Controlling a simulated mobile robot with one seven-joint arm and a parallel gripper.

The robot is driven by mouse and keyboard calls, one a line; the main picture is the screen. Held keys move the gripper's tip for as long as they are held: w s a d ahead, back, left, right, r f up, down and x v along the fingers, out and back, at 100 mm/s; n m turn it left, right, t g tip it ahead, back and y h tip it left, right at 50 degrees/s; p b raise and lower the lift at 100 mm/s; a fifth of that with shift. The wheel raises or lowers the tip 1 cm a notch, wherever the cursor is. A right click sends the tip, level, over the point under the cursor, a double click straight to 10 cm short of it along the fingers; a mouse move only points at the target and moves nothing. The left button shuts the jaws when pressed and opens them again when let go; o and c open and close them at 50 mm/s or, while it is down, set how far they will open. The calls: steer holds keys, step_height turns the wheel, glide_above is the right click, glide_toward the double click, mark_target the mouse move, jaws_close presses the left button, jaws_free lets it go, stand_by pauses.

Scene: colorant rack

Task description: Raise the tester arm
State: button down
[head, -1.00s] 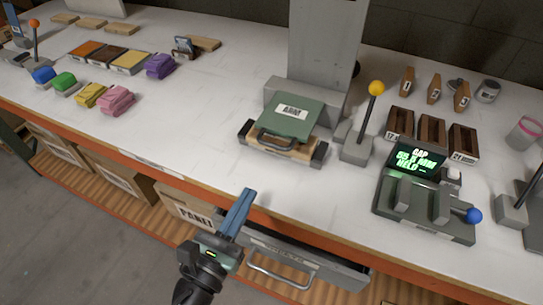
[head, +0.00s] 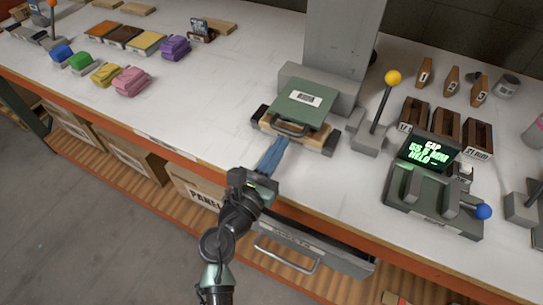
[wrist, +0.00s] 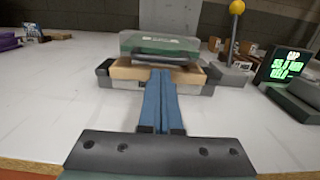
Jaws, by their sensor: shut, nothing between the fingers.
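The tester arm looks to be the dark green block (head: 302,108) with a white label and a dark bar handle (head: 288,129) on its front. It lies low over a tan wooden piece (head: 268,122) on a grey base, in front of a tall grey column (head: 340,45). In the wrist view the green block (wrist: 160,44) is straight ahead, with its handle (wrist: 160,60) just beyond the fingertips. My gripper (head: 281,143) has blue fingers and is shut and empty. Its tips (wrist: 160,74) are at or just below the handle; I cannot tell whether they touch.
A lever with a yellow knob (head: 393,77) stands right of the tester. Further right is a grey device with a lit green screen (head: 429,152) and a blue knob (head: 484,211). A grey drawer (head: 310,245) hangs under the counter edge. The white counter (head: 215,105) left of the tester is clear.

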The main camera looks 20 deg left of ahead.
steer(key=shift+w, duration=0.1)
stand_by(0.3)
steer(key=r+p, duration=0.1)
steer(key=p, duration=0.2)
steer(key=shift+r+g, duration=0.15)
steer(key=shift+g, duration=0.15)
